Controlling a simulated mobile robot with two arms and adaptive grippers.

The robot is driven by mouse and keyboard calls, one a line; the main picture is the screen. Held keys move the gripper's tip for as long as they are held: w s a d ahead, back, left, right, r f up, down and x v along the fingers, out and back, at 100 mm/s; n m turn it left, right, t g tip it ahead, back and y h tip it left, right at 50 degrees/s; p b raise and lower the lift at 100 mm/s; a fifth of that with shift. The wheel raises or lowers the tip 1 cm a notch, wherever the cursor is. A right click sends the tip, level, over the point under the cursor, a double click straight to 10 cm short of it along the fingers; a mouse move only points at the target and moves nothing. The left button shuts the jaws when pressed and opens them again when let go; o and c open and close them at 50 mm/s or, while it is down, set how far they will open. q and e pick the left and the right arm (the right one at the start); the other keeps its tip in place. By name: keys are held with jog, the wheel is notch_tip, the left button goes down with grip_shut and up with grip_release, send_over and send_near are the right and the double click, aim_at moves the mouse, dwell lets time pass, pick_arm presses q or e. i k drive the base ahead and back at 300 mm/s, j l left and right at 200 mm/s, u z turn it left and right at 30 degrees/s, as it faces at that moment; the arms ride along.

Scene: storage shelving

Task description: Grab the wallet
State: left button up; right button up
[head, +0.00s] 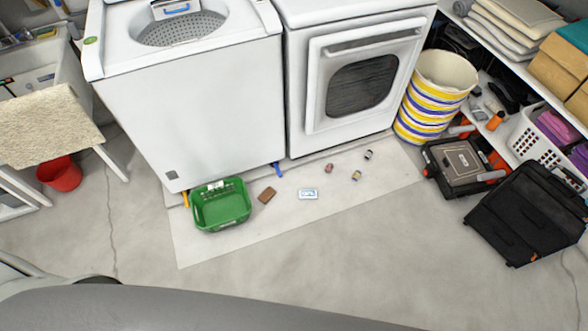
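A small brown rectangular item that looks like the wallet (267,195) lies flat on the pale floor strip in front of the washing machine. It is just right of a green basket (222,222) and apart from it. A small white and blue box (308,194) lies to its right. Neither of my grippers shows in the head view. Only a grey part of my own body shows along the bottom edge.
A washer (190,110) and dryer (320,130) stand behind. Several small cans lie near the dryer. A red bucket (60,175) stands left; a striped bin (420,120), toolbox (458,162) and black bag (525,215) stand right. The front floor is clear.

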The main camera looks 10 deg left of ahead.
aim_at(266, 197)
jog(key=u, duration=0.65)
jog(key=i+j+z, duration=0.1)
jog(key=i+j, duration=0.2)
jog(key=j, duration=0.2)
